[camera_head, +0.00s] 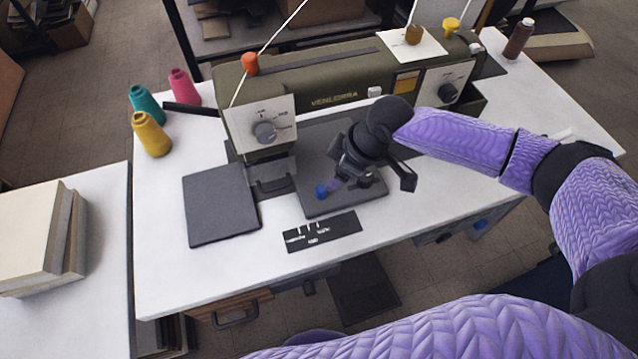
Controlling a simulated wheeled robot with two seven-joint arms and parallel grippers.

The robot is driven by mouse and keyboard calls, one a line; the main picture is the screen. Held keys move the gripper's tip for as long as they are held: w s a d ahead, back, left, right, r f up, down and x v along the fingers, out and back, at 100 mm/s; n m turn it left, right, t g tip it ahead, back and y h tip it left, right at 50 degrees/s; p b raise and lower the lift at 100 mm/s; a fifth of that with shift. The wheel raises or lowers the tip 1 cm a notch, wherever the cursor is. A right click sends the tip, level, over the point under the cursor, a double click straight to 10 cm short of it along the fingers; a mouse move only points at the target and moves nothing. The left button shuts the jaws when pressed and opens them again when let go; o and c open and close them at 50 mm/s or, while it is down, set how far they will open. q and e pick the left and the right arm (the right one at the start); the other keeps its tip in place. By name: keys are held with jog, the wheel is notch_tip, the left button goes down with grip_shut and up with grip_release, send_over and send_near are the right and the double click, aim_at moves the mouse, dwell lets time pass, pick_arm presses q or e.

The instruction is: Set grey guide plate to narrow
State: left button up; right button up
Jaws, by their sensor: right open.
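A dark grey plate (314,207) lies on the white table, in front of the olive sewing machine (330,90). A small blue knob (321,191) stands on the plate's left part. A black strip with white marks (321,232) lies in front of the plate; the marks are too small to read. I cannot tell for sure which piece is the guide plate. My right gripper (374,174) is open above the plate, to the right of the blue knob. A small grey piece (367,181) shows between its fingers; contact is unclear. My left gripper is not in view.
A square dark pad (222,205) lies left of the plate. Teal (145,102), yellow (151,135) and pink (184,87) thread cones stand at the back left. Stacked pale blocks (32,230) sit on the left table. The table's front left is clear.

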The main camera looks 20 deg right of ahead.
aim_at(322, 188)
jog(key=b+x, duration=0.3)
jog(key=x, duration=0.5)
jog(key=shift+f, duration=0.2)
grip_shut()
dwell(0.9)
